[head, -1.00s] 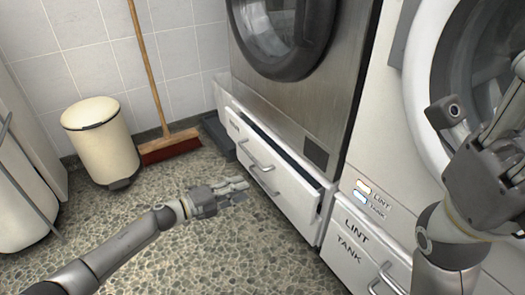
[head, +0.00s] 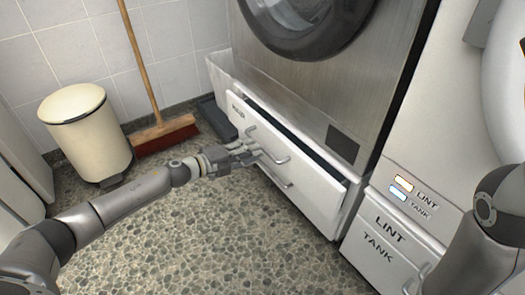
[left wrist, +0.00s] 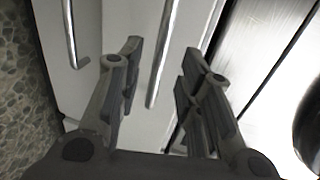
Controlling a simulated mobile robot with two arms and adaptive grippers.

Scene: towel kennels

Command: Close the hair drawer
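The white hair drawer (head: 300,172) sits below the steel machine and stands partly open, its dark gap showing along the top edge. Its label is small and blurred. A metal bar handle (head: 268,148) is on its front, with a second bar (head: 275,179) below. My left gripper (head: 246,153) is at the drawer front by the upper handle. In the left wrist view its fingers (left wrist: 158,85) are spread, with one bar (left wrist: 162,55) showing between them; contact cannot be told. My right arm is at the right edge, its gripper out of view.
The lint tank drawer (head: 386,246) is shut at the right, under a white machine. A cream bin (head: 88,135) and a broom (head: 165,134) stand by the tiled wall. The stone floor (head: 200,235) in front is clear.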

